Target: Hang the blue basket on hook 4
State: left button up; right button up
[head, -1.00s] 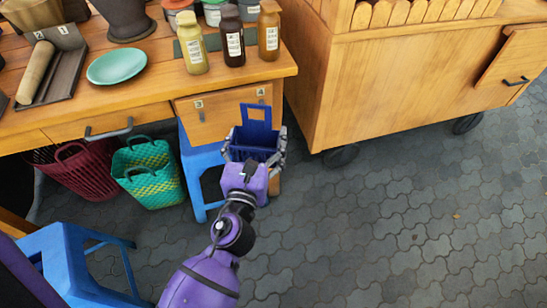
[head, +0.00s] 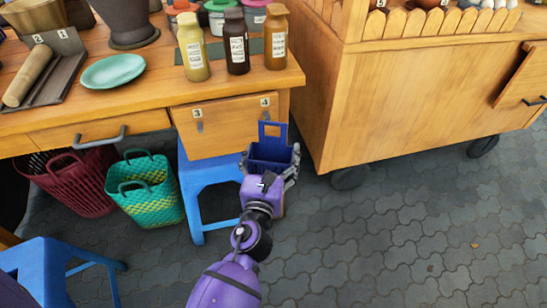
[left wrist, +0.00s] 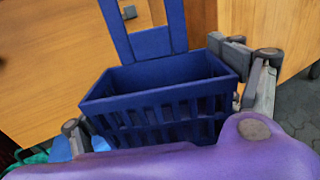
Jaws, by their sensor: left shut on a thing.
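The blue basket (head: 270,156) is held upright in front of the wooden drawer front by my left gripper (head: 270,165). The gripper's fingers are shut on the basket's two sides, as the left wrist view also shows with the basket (left wrist: 165,105) between the fingers. Its tall handle stands up with an open window. The label of hook 4 (head: 265,101) is just above the handle's top. In the left wrist view a small grey metal piece (left wrist: 129,12) shows through the handle window. Whether the handle touches hook 4 cannot be told. My right gripper is not in view.
Hook 3 (head: 200,127) is empty, to the left. A blue stool (head: 200,180) stands under the table, left of the basket. A teal-yellow basket (head: 147,190) and a dark red basket (head: 78,178) stand farther left. A wooden cart (head: 400,110) stands to the right.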

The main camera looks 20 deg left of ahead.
aim_at(268, 131)
pick_arm(q)
jog(key=shift+w+a+f, duration=0.1)
jog(key=shift+w+a, duration=0.35)
jog(key=shift+w, duration=0.25)
jog(key=shift+w+a, duration=0.5)
jog(key=shift+w, duration=0.25)
jog(key=shift+w+a+f, duration=0.1)
jog(key=shift+w+a, duration=0.35)
jog(key=shift+w, duration=0.25)
jog(key=shift+w+a+r, duration=0.2)
jog(key=shift+w+a, duration=0.1)
jog(key=c, duration=0.4)
jog(key=shift+w+a+f, duration=0.1)
jog(key=shift+w+f, duration=0.05)
jog(key=shift+c, duration=0.7)
jog(key=shift+o, duration=0.6)
jog(key=shift+w+a+f+b, duration=0.2)
jog(key=shift+w+a+b, duration=0.1)
jog(key=shift+a, duration=0.1)
